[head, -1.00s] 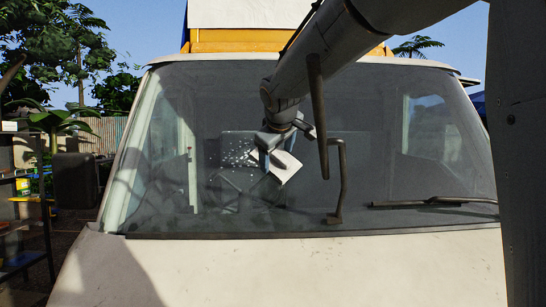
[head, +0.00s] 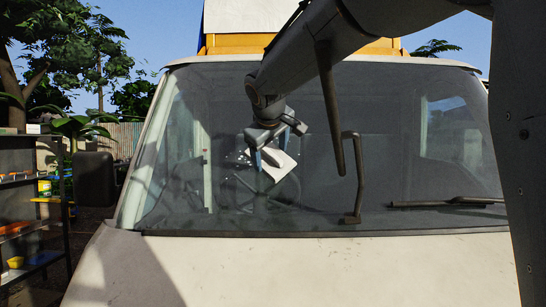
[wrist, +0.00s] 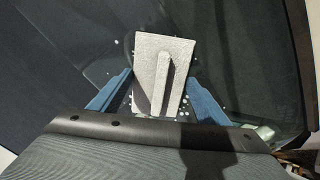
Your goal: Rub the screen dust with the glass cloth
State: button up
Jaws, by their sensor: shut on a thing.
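The glass cloth (head: 283,168) is a pale, flat square pad in front of the truck's windscreen (head: 330,110). In the wrist view the cloth (wrist: 150,52) is light grey with a raised ridge along its middle. My gripper (head: 270,158) is shut on the cloth; its blue fingers (wrist: 160,76) stand on either side of the ridge. The cloth appears to lie against the glass, though exact contact is hard to tell. Screen dust (head: 241,156) shows as small white specks left of the cloth. In the wrist view a few specks (wrist: 184,113) show around the cloth's edges.
A wiper (head: 447,203) lies along the lower right of the windscreen. A dark bent bar (head: 352,180) stands in front of the glass, right of the cloth. A dark mirror (head: 94,179) and a shelf rack (head: 35,215) are at left. The hood (head: 300,270) is clear.

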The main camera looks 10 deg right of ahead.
aim_at(230, 161)
jog(key=shift+w+a+b, duration=0.1)
jog(key=shift+w+a, duration=0.3)
jog(key=shift+a, duration=1.6)
jog(key=shift+w+a+b, duration=0.15)
jog(key=shift+w+a, duration=0.25)
jog(key=shift+a, duration=1.65)
jog(key=shift+w+a+b, duration=0.1)
jog(key=shift+w+a, duration=0.3)
jog(key=shift+a, duration=1.6)
jog(key=shift+f, duration=0.1)
jog(key=shift+d, duration=0.15)
jog(key=shift+s+d, duration=0.3)
jog(key=shift+d, duration=1.05)
jog(key=shift+s+d, duration=0.25)
jog(key=shift+d, duration=1.15)
jog(key=shift+s+d, duration=0.3)
jog(key=shift+d, duration=1.05)
jog(key=shift+s+d, duration=0.15)
jog(key=shift+d, duration=0.6)
jog(key=shift+s+d, duration=0.1)
jog(key=shift+d, duration=0.65)
jog(key=shift+s+d+p, duration=0.3)
jog(key=shift+d+p, duration=0.1)
jog(key=shift+d, duration=0.8)
jog(key=shift+s+d+p, duration=0.25)
jog(key=shift+d+p, duration=0.1)
jog(key=shift+d, duration=0.9)
jog(key=shift+s+d+p, duration=0.3)
jog(key=shift+d+p, duration=0.1)
jog(key=shift+d, duration=0.8)
